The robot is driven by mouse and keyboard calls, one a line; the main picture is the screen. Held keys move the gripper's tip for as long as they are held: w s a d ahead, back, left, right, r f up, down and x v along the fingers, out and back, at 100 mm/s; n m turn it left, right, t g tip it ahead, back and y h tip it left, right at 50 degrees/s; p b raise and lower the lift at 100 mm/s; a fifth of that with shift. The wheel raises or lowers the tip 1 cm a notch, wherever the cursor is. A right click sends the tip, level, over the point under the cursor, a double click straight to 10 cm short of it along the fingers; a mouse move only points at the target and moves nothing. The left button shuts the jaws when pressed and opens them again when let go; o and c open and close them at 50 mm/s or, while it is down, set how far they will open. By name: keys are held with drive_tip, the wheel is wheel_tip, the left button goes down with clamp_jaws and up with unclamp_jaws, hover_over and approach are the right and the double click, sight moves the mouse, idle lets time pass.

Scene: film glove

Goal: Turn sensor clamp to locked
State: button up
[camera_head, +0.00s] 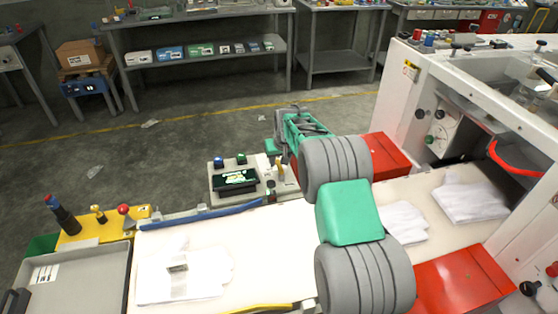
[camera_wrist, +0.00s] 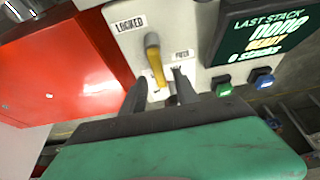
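The sensor clamp is a yellow lever (camera_wrist: 155,58) on a pale panel, with a LOCKED label (camera_wrist: 130,24) near its upper end and a second, partly readable label (camera_wrist: 182,54) to its right. The fingers stand apart, one on each side; I cannot tell whether either touches the lever. In the head view the lever (camera_head: 279,167) is small, on the control box, with my gripper (camera_head: 281,150) close by and partly hidden by my arm.
A display (camera_wrist: 264,32) and green (camera_wrist: 223,89) and blue (camera_wrist: 263,80) buttons are beside the lever. A red box (camera_head: 390,156) stands close to the right. White cloth pieces (camera_head: 180,270) lie on the pale belt (camera_head: 265,235). The white machine (camera_head: 400,90) rises at right.

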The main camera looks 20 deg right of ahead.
drive_tip(key=shift+w+f, duration=0.1)
drive_tip(key=shift+f, duration=0.2)
drive_tip(key=shift+c, duration=0.4)
clamp_jaws()
